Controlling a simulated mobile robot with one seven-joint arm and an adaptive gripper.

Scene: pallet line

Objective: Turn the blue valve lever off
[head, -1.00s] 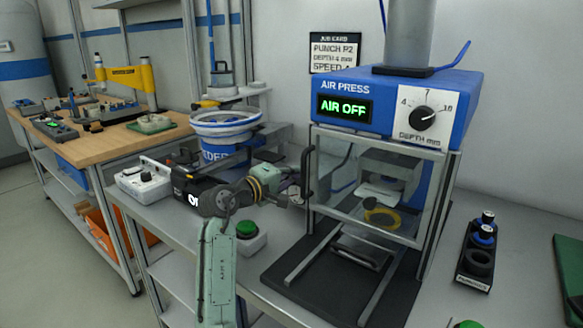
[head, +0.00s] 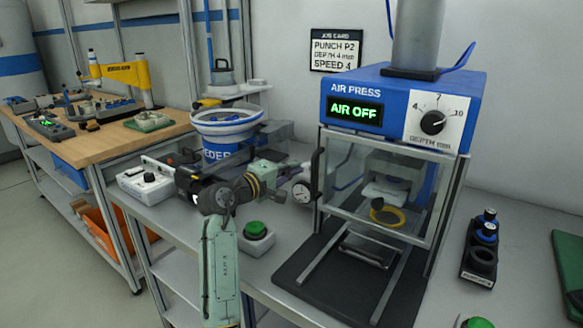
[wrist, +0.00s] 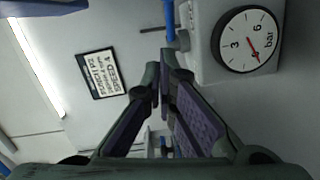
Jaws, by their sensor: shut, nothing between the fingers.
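The air press (head: 400,110) has a blue top with a green display reading AIR OFF. A round pressure gauge (head: 302,192) shows at its left side; the wrist view shows it larger (wrist: 249,40), marked in bar. A narrow blue bar (wrist: 169,20) stands beside the gauge housing in the wrist view; it may be the valve lever, but I cannot tell for sure. My gripper (head: 292,169) is left of the press, just above the gauge in the head view. In the wrist view its fingers (wrist: 159,82) are together and empty, close to the blue bar; contact is unclear.
A green button box (head: 255,237) stands below my arm. The blue-and-white feeder bowl (head: 226,125) and a white control box (head: 145,184) are behind and left. The press's clear guard (head: 380,185) is close on the right. A job card (head: 335,50) hangs on the wall.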

